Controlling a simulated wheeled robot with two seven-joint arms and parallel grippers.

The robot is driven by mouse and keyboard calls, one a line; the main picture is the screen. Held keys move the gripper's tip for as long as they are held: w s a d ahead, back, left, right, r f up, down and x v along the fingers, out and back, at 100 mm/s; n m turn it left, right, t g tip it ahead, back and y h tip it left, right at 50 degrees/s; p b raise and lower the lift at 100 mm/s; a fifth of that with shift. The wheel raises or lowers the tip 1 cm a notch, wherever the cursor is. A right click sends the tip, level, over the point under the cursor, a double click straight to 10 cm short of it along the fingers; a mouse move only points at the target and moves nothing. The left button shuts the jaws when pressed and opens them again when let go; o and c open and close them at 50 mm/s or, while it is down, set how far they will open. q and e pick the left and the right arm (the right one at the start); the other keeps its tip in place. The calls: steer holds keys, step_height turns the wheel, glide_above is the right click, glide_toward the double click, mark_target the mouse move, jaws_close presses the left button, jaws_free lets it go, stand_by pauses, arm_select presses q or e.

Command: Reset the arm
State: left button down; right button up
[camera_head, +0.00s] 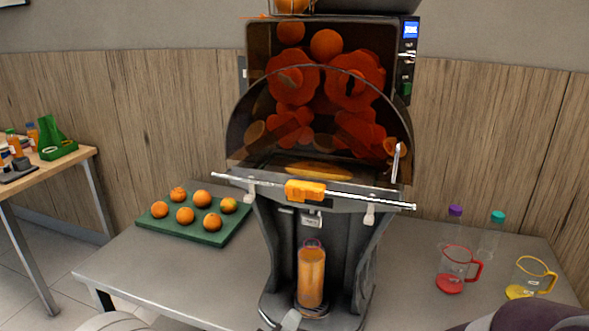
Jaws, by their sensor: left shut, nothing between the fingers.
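The orange juicer (378,215) stands in the middle of the grey table. A bottle filled with orange juice (311,277) stands upright in its lower bay. Part of my left arm (108,322) shows at the bottom left. My left gripper (288,320) shows only in part at the bottom edge, in front of the juicer's base and below the bottle. It is shut and empty, apart from the bottle. My right gripper is not in view; a dark rounded shape at the bottom right may be part of my right arm.
A green tray (178,230) with several oranges lies left of the juicer. A red jug (452,273), a yellow jug (528,276) and two clear bottles, purple-capped (453,226) and teal-capped (492,236), stand right. A wooden table (75,163) is far left. The front left tabletop is clear.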

arm_select(q)
steer(key=s+a+f+m+g+y, duration=0.35)
steer(key=s+f+m+g, duration=0.2)
steer(key=f+g, duration=0.2)
steer(key=s+a+m+g+y, duration=0.2)
steer(key=s+a+m+g, duration=0.4)
steer(key=s+a, duration=0.5)
step_height(320, 180, up, 22)
steer(key=w+a+n+p, duration=0.1)
steer(key=a+n+p, duration=0.1)
steer(key=p, duration=1.9)
steer(key=shift+w+a, duration=0.3)
steer(key=shift+w, duration=0.1)
